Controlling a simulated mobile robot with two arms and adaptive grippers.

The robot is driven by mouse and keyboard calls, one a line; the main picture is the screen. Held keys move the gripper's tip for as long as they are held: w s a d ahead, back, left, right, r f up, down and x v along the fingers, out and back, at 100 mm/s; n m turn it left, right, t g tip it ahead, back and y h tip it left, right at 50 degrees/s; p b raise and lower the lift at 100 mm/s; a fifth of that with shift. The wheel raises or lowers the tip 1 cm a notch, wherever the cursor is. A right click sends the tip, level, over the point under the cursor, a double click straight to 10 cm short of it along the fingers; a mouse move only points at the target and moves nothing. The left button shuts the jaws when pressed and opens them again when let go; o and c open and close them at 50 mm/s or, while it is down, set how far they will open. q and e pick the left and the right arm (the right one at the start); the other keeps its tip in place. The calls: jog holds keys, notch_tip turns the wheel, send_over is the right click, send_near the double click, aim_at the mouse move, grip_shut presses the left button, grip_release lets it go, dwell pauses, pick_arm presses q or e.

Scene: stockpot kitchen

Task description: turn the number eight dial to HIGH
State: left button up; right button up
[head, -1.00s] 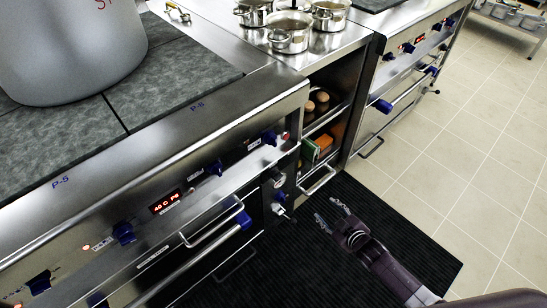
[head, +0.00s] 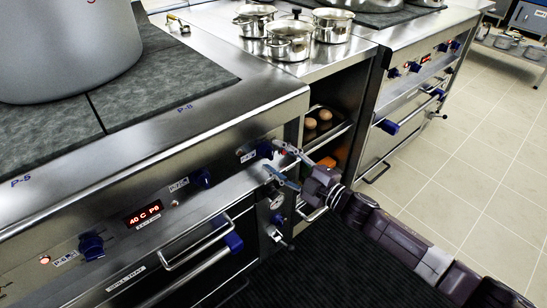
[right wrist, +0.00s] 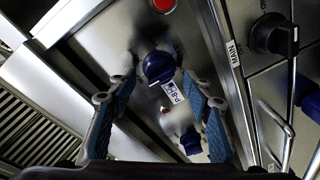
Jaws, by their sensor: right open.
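The number eight dial (head: 265,148) is a blue knob at the right end of the cooker's front panel, beside a small white label. In the right wrist view the dial (right wrist: 158,67) sits between the fingers, with a label reading P-8 (right wrist: 174,91) beside it. My right gripper (head: 272,157) is open in front of the panel, its fingertips pointing at the dial. In the right wrist view one finger of this gripper (right wrist: 155,75) is on each side of the dial; I cannot tell whether they touch it. My left gripper is not in view.
Another blue dial (head: 203,178) is left along the panel, and one more (head: 91,245) lies past the red display (head: 143,215). A black MAIN knob (right wrist: 275,37) and a red button (right wrist: 163,5) are near the gripper.

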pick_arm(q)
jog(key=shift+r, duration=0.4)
pick_arm(e)
jog(key=shift+w+a, duration=0.5)
jog(key=shift+w, duration=0.05)
jog(key=c, duration=1.1)
jog(key=shift+c, duration=0.2)
